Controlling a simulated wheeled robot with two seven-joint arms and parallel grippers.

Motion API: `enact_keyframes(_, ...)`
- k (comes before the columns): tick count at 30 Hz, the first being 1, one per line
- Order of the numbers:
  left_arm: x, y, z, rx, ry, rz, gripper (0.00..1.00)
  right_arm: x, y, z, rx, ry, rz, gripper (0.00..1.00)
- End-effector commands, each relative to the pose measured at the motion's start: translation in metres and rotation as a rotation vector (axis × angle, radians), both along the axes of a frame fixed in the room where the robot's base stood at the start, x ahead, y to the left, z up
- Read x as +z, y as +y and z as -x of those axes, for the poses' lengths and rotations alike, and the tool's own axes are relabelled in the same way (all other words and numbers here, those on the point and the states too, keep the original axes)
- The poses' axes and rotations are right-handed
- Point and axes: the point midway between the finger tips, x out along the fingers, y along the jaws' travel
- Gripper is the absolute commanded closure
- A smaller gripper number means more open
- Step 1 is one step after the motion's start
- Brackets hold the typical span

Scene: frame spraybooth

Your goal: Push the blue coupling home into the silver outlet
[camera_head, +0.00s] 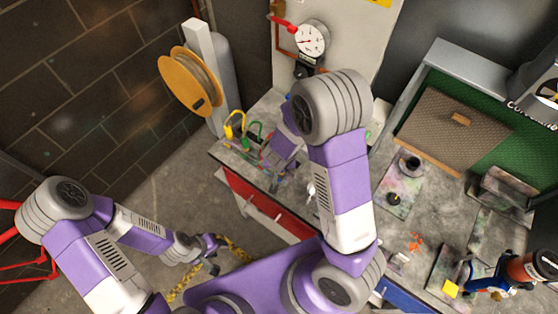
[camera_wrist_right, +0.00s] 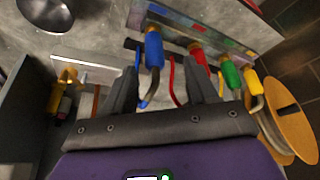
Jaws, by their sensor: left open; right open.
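The blue coupling (camera_wrist_right: 154,50) shows in the right wrist view. It stands just ahead of my right gripper (camera_wrist_right: 162,76), between the lines of its two open fingers, with a blue hose curving down from it. Its upper end is at the outlet rail (camera_wrist_right: 225,30); I cannot tell how far it sits on the silver outlet, which it hides. In the head view, my right forearm covers part of the bench there, and I cannot make out the blue coupling. My left gripper (camera_head: 210,255) is open and empty, low over the floor.
Red (camera_wrist_right: 198,55), green (camera_wrist_right: 231,75) and yellow (camera_wrist_right: 252,82) couplings stand along the rail to the right of the blue one. A yellow hose reel (camera_head: 190,82) and a pressure gauge (camera_head: 311,39) are behind. The bench (camera_head: 440,215) holds several small items.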

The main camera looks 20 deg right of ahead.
Motion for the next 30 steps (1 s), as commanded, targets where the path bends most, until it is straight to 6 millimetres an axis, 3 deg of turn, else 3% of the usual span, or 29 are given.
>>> enact_keyframes(15,-0.038,0.000,-0.001,0.000,-0.001,0.000,0.57,-0.061,-0.018,-0.017,-0.003,0.002,0.000,0.43)
enact_keyframes(24,-0.038,0.000,-0.001,0.000,-0.001,0.000,0.57,-0.063,-0.018,-0.020,0.000,0.001,0.000,0.43)
enact_keyframes(30,-0.038,0.000,-0.001,0.000,-0.001,0.000,0.57,-0.063,-0.018,-0.020,0.000,0.001,0.000,0.72)
